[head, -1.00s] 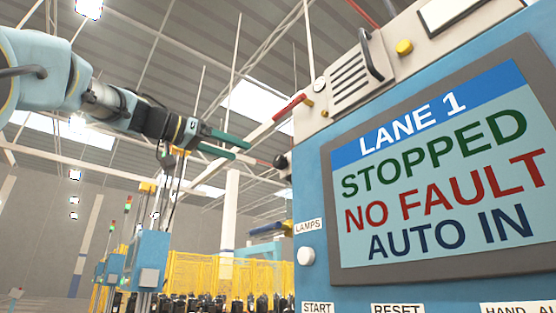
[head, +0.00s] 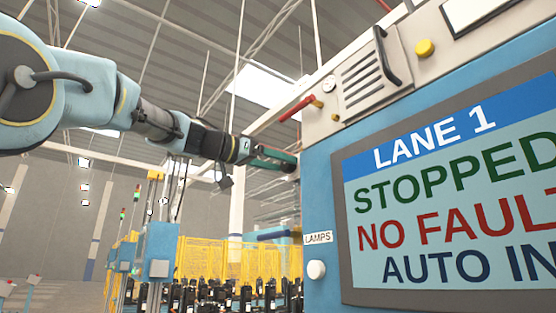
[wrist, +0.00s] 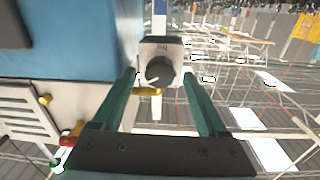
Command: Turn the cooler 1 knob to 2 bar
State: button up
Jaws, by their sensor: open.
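A dark round knob (wrist: 160,72) on a pale square block (wrist: 153,45) shows in the wrist view, beside the blue cabinet. I take it for the cooler 1 knob; no label or scale can be read. My gripper (wrist: 158,76) is open, with its green fingers to either side of the knob. No contact can be made out. In the head view my gripper (head: 291,161) reaches the cabinet's left edge, and its fingertips largely hide the knob there.
The blue cabinet (head: 322,200) with a screen (head: 460,190) reading LANE 1 STOPPED stands at right. A red handle (head: 297,107) and a small round gauge (head: 329,84) sit above the gripper. Yellow fencing (head: 210,257) stands behind. A yellow part (wrist: 147,91) lies close to the knob.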

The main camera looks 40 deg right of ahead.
jog(key=shift+c, duration=0.4)
grip_shut()
